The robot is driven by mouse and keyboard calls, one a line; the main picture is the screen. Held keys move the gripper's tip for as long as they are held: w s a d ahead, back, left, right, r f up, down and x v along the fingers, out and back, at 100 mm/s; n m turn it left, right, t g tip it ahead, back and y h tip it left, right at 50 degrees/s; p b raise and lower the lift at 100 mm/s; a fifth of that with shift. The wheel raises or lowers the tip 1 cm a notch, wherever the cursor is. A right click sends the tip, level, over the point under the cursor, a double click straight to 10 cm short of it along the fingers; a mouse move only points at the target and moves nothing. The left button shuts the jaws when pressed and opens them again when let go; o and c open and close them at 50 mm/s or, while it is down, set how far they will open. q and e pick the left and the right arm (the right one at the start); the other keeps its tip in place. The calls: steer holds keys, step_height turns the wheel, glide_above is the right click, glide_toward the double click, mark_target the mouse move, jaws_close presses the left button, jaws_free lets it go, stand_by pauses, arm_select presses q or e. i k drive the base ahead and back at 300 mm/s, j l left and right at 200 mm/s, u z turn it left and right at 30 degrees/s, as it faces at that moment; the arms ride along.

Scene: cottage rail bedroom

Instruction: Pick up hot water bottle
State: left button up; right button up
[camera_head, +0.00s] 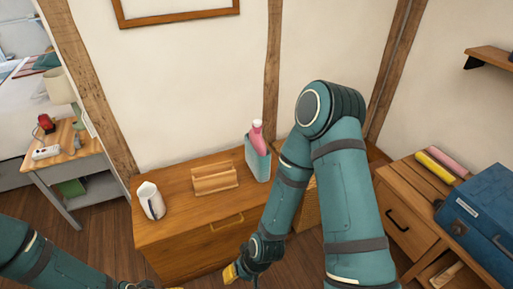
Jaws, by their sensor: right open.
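The hot water bottle appears to be the pink item with a narrow neck (257,138). It stands upright in a teal box-like holder (257,162) at the back right of the wooden chest top. Its lower part is hidden by the holder. My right gripper (236,272) hangs low in front of the chest, well below and in front of the bottle, apart from it. It is open and looks empty. My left gripper (172,287) shows only as a sliver at the bottom edge, so its jaws cannot be read.
The wooden chest (165,235) also carries a white jug (150,200) and a wooden rack (214,179). A blue case (482,215) and yellow and pink rolls (434,166) lie on the right cabinet. A grey side table (85,165) stands left. The chest's front top is clear.

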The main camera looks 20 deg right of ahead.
mark_target(255, 139)
steer(key=i+l, duration=0.1)
steer(key=l, duration=0.25)
steer(key=i+l, duration=0.1)
steer(key=l, duration=0.2)
steer(key=i+l, duration=0.1)
steer(key=l, duration=0.25)
steer(key=i+l, duration=0.1)
steer(key=l, duration=0.25)
